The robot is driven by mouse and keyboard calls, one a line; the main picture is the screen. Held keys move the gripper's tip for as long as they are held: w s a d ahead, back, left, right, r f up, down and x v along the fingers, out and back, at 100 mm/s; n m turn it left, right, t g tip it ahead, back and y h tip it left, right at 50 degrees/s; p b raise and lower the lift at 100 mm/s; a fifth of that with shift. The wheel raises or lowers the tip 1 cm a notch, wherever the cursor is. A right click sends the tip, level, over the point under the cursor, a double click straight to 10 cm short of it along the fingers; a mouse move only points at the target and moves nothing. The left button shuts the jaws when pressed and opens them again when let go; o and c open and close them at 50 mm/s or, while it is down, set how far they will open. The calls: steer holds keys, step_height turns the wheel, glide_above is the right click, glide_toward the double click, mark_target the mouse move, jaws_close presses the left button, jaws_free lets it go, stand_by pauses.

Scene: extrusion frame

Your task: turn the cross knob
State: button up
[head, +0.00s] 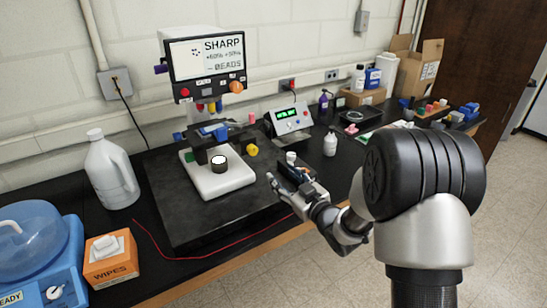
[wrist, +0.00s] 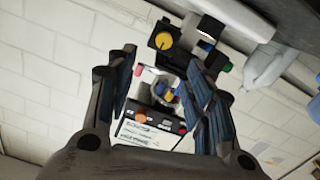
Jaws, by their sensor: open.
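A yellow lobed knob (head: 252,150) stands at the right side of the white-based microscope-like device (head: 225,183). It looks like the cross knob, but its shape is too small to be sure. In the wrist view a yellow knob (wrist: 164,41) sits on a dark block, beyond my fingertips. My gripper (head: 282,173) is to the right of the device and in front of the knob, apart from it. In the wrist view my gripper (wrist: 160,88) has its blue-padded fingers wide apart with nothing held between them.
A display head (head: 205,58) with an orange knob rises above the device. A grey meter box (head: 291,118) and a white bottle (head: 330,143) stand behind my gripper. A jug (head: 109,170) and wipes box (head: 110,262) are at left. A red wire (head: 200,257) crosses the front.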

mark_target(254, 152)
steer(key=shift+y, duration=0.3)
steer(key=b+x, duration=0.1)
steer(key=x, duration=0.7)
steer(key=b+x, duration=0.1)
steer(key=x, duration=0.7)
steer(key=shift+w+a+f+b, duration=0.2)
steer(key=shift+a+f+b, duration=0.1)
steer(key=shift+a, duration=0.15)
steer(key=shift+c, duration=0.5)
steer(key=c, duration=1)
